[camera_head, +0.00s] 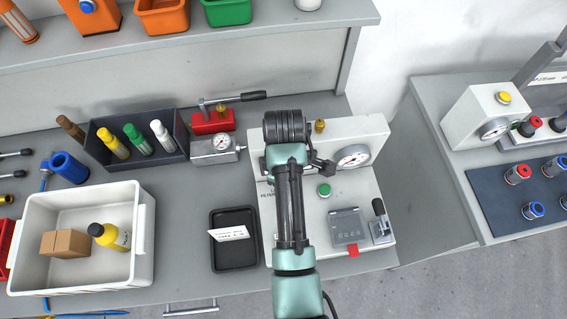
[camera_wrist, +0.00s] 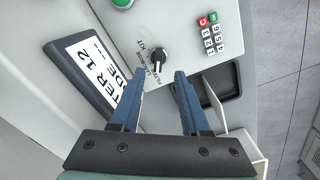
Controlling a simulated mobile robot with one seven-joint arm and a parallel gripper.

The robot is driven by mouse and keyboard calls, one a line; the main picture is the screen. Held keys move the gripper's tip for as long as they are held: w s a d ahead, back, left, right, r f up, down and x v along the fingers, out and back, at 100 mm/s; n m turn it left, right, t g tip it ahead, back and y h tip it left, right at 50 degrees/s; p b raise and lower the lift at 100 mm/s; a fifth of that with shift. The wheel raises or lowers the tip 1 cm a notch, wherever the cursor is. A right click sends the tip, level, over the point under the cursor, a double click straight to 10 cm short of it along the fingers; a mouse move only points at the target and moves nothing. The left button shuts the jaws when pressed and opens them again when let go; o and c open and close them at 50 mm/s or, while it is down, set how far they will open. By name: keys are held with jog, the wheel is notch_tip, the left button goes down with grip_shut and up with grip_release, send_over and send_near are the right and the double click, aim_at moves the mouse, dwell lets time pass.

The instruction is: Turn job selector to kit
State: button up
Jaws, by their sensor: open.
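The job selector (camera_wrist: 159,58) is a small black knob on a pale panel, upper middle of the wrist view. Printed labels sit along its left side; KIT is readable, the others are small and slanted. Which label its pointer faces is too small to tell surely. My gripper (camera_wrist: 160,80) is open, its two blue-grey fingers pointing toward the knob, one to each side of the line to it. The knob appears just beyond the fingertips, with nothing between them. In the head view my arm hides the knob and the gripper; the test station panel (camera_head: 358,195) shows around it.
A keypad (camera_wrist: 210,35) and a black tray (camera_wrist: 222,84) with a card lie to the right in the wrist view. A dark-framed sign (camera_wrist: 92,72) stands left. A green button (camera_head: 324,190), gauge (camera_head: 353,156) and lever (camera_head: 379,208) share the station. A white bin (camera_head: 145,235) stands left.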

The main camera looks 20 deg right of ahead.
jog(key=shift+w+f, duration=0.2)
jog(key=shift+f, duration=2.95)
grip_shut()
